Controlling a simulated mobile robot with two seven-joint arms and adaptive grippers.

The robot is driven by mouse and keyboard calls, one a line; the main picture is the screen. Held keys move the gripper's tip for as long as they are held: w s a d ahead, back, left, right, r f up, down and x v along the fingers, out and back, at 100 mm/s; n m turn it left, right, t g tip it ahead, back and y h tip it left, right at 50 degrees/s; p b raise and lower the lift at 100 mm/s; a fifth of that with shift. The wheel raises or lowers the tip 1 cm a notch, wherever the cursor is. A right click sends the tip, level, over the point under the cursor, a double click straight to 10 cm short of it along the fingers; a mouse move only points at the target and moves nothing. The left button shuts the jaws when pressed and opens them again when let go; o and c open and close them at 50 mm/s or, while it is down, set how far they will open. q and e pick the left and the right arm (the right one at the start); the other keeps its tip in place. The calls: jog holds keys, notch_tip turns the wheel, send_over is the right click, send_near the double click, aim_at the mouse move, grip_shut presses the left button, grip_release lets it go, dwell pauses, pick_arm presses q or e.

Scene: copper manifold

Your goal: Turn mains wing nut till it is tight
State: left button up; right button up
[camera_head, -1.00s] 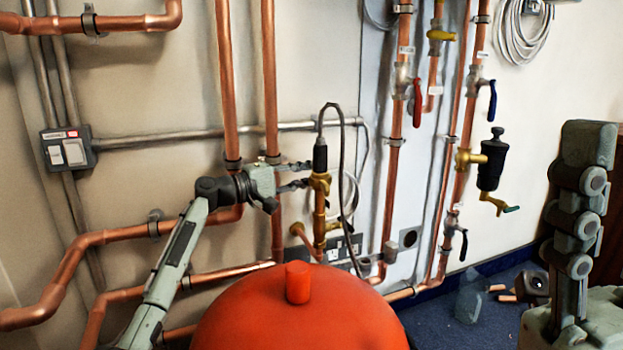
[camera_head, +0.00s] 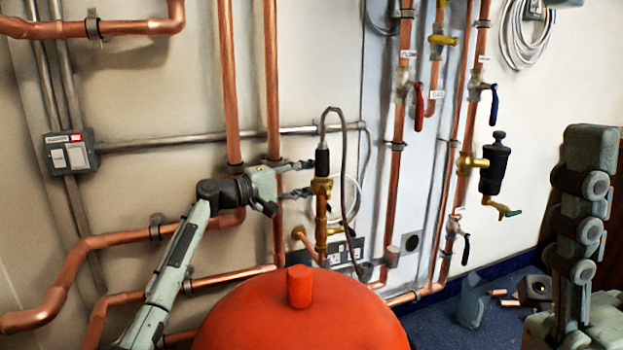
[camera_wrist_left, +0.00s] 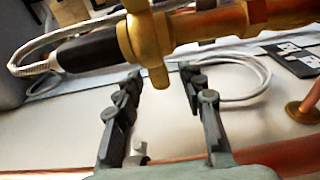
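The brass mains wing nut (camera_head: 321,187) sits on a vertical copper and brass fitting below a black cylinder in the head view. In the left wrist view the wing nut (camera_wrist_left: 148,42) shows larger, its lower wing pointing toward the gap between the fingers. My left gripper (camera_head: 306,179) reaches in from the left with its fingers spread, level with the nut. In the left wrist view my left gripper (camera_wrist_left: 162,80) is open and empty, its fingertips just short of the nut with no visible contact.
An orange-red dome (camera_head: 300,325) stands in front, below the left gripper. Copper pipes (camera_head: 273,110) run close behind the left wrist. A looped grey hose (camera_head: 345,150) hangs right of the fitting. Red (camera_head: 418,106) and blue (camera_head: 494,104) valve levers are further right.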

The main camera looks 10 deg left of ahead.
pick_arm(q)
jog(key=v, duration=1.2)
